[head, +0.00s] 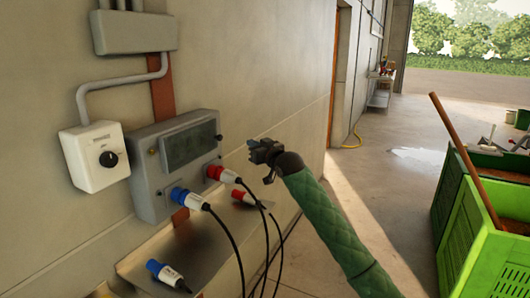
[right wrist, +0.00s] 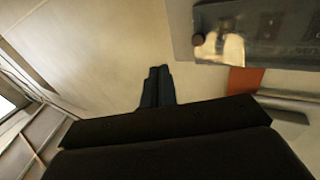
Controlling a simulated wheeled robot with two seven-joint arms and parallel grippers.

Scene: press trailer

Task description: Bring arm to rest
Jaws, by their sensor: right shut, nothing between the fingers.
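My right gripper (head: 254,150) shows in the head view at the end of the green-sleeved right arm (head: 335,220). It is shut and empty, raised just right of the grey socket box (head: 148,192) on the wall. In the right wrist view its fingers (right wrist: 157,88) lie together, with bare wall beyond them. The grey box also shows at the top right of the right wrist view (right wrist: 275,75). My left gripper is not in the head view.
A blue plug (head: 185,197) and a red plug (head: 220,174) sit at the box, their black cables hanging near my right arm. Another blue plug (head: 163,272) lies on the metal shelf (head: 135,258). Green crates (head: 470,240) stand at right. The floor between (head: 405,205) is clear.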

